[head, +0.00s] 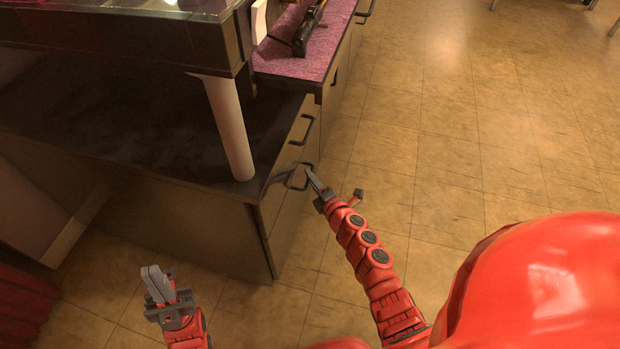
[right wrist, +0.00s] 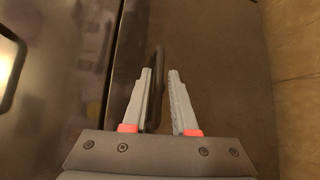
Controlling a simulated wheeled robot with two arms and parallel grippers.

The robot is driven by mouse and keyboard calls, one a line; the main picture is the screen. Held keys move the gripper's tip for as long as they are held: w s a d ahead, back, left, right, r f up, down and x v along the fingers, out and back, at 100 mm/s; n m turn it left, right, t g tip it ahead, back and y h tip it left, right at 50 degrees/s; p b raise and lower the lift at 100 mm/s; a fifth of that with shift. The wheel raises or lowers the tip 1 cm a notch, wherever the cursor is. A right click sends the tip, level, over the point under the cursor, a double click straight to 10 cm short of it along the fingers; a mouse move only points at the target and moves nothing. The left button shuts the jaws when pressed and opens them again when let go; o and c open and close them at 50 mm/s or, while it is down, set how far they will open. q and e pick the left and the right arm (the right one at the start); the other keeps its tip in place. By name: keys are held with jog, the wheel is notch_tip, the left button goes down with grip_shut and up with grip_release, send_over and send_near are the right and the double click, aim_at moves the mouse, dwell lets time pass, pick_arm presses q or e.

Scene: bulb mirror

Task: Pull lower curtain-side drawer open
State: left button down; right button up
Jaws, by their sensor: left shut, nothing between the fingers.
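The drawer front (right wrist: 215,60) is dark and flat, with a dark bar handle (right wrist: 155,75). In the head view the handle (head: 298,178) stands out from the cabinet's right side, near its curtain-side end. My right gripper (head: 316,182) is at this handle. In the right wrist view its fingers (right wrist: 160,95) are apart, with the handle between them, close to the left finger. I cannot tell whether they touch. My left gripper (head: 156,284) is shut and empty, low in front of the cabinet. How far the drawer stands out is unclear.
Another handle (head: 303,130) sits above, on the same cabinet side. A white post (head: 229,128) stands on the dark cabinet top (head: 150,125). A purple surface (head: 325,45) lies behind. A red curtain (head: 22,305) hangs at lower left. Tiled floor (head: 450,130) is clear to the right.

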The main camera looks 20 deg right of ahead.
jog(key=shift+w+a, duration=0.1)
jog(key=shift+w, duration=0.45)
grip_shut()
dwell(1.1)
